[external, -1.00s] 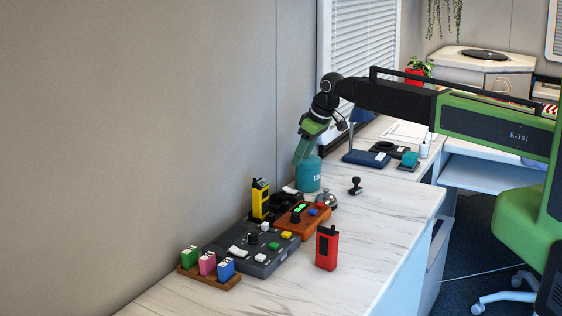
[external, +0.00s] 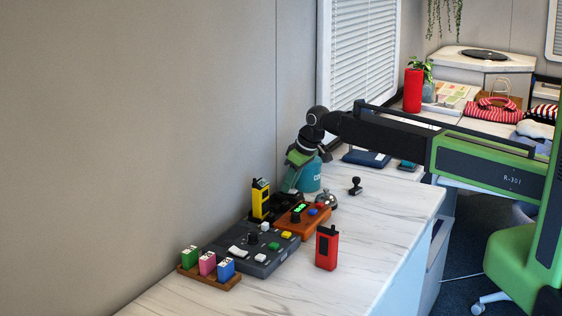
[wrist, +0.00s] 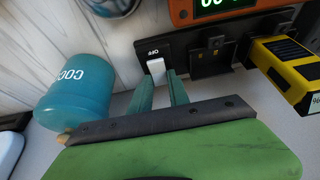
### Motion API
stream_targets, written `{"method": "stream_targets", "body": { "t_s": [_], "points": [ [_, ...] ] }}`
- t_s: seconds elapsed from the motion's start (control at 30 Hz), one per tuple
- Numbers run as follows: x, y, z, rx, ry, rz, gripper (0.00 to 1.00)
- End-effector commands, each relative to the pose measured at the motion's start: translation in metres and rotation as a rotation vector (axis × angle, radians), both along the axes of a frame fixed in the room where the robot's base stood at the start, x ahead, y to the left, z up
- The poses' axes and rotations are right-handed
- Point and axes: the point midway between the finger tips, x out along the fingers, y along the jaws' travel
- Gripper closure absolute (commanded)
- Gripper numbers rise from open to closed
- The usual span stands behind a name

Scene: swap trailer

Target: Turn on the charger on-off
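The black charger (wrist: 208,52) lies at the top of the wrist view, with a yellow handheld device (wrist: 288,70) in one bay. Its white on-off switch (wrist: 157,67) sits at the charger's left end, under an "OFF" label. My gripper (wrist: 161,77) has its two green fingers apart, with nothing held between them. Their tips are just below the switch in the picture; I cannot tell whether they touch it. In the external view my gripper (external: 287,191) is low beside the charger (external: 290,201), partly in front of the teal canister (external: 309,178).
An orange device (external: 303,217) with a green display stands beside the charger. A silver bell (external: 327,201), a grey control box (external: 250,249) and a red handheld device (external: 326,248) are nearby. The bench's front right is clear.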

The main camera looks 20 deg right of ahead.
Motion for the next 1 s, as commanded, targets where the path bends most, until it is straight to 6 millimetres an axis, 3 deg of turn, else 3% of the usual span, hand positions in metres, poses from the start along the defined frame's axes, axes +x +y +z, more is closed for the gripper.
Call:
{"method": "stream_targets", "body": {
  "t_s": [0.03, 0.13, 1.0],
  "points": [
    [0.0, 0.0, 0.0, 0.0, 0.0, 0.0, 0.86],
    [-0.0001, -0.0001, 0.0, 0.0, 0.0, 0.0, 1.0],
    [0.0061, 0.0066, -0.0013, -0.209, 0.211, 0.0, 1.0]
  ]
}}
